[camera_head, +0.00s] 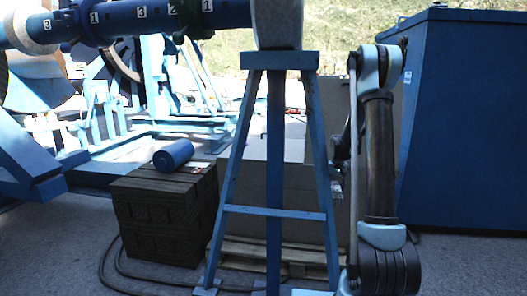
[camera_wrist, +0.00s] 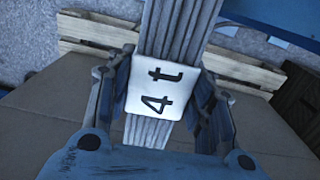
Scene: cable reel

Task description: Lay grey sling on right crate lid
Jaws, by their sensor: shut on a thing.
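The grey sling (camera_wrist: 181,30) is a ribbed strap with a white tag (camera_wrist: 155,92) marked "4t". In the wrist view my gripper (camera_wrist: 166,98) has its two fingers closed on either side of the sling at the tag. The sling runs away beyond the fingers to the top edge; its far end is out of view. A flat brown crate surface (camera_wrist: 62,115) lies below the gripper; I cannot tell the gap. In the head view a large grey-brown crate (camera_head: 298,195) stands behind the blue trestle, partly hidden. The gripper and sling are not clear there.
The blue A-shaped trestle (camera_head: 274,212) stands in front of the crate. A dark stacked block (camera_head: 165,215) at left carries a blue cylinder (camera_head: 173,154). A wooden pallet (camera_head: 250,252) lies under the crate. A large blue container (camera_head: 465,130) stands at right. Cables (camera_head: 130,270) lie on the ground.

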